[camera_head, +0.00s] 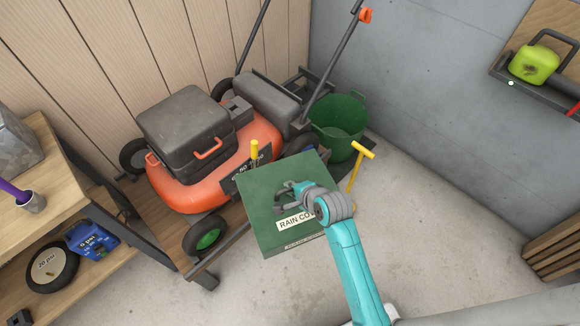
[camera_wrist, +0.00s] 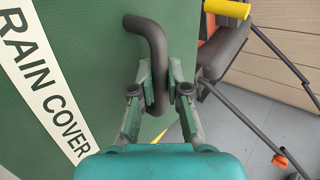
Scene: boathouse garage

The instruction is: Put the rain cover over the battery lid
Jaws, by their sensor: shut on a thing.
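The rain cover (camera_head: 262,222) is a green, square, box-like cover with a white "RAIN COVER" label. It is tilted in front of the mower's right side. My gripper (camera_head: 287,198) is shut on its dark bent handle (camera_wrist: 157,50), seen between the fingers in the wrist view. The battery lid (camera_head: 180,105) is dark grey with an orange handle (camera_head: 208,150). It sits shut on top of the orange mower (camera_head: 185,190), up and left of the cover, and nothing lies over it. The cover hides part of the mower and its dark sign.
A yellow T-handle (camera_head: 364,150) stands right of the cover, and a yellow knob (camera_head: 254,147) rises behind it. A green bucket (camera_head: 340,118) is at the back. The mower's handlebars rise behind. A wooden shelf (camera_head: 75,185) stands left. Open floor lies at right.

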